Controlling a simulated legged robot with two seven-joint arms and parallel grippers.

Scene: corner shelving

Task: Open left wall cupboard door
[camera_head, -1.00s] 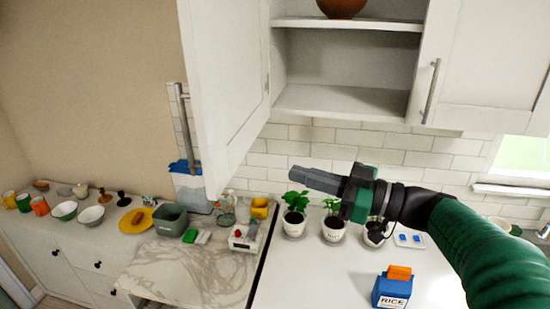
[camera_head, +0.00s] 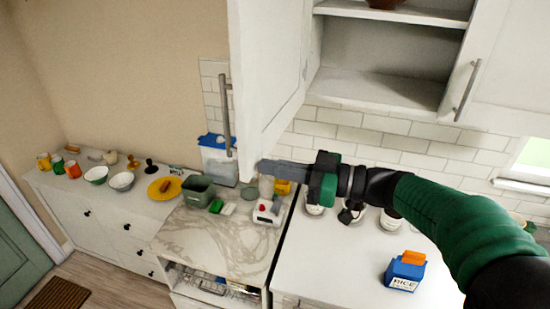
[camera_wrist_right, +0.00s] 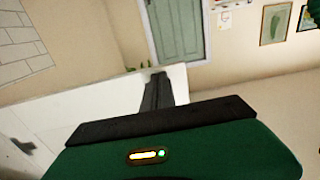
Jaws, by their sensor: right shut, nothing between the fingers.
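The left wall cupboard door (camera_head: 269,70) stands swung out from its cabinet (camera_head: 375,50) in the head view, with its inner face towards the open shelves. Its bar handle (camera_head: 226,115) is on the outer side, near the free edge. My right gripper (camera_head: 262,166) is shut and empty, at the door's lower free corner on the inner side. I cannot tell whether it touches the door. In the right wrist view, the gripper's dark fingers (camera_wrist_right: 156,90) overlap the white door panel (camera_wrist_right: 95,102). My left gripper is not in view.
A second closed cupboard door (camera_head: 515,65) with a bar handle is at the right. Bowls, mugs and a yellow plate (camera_head: 164,188) line the left counter. A green door (camera_head: 20,245) is far left.

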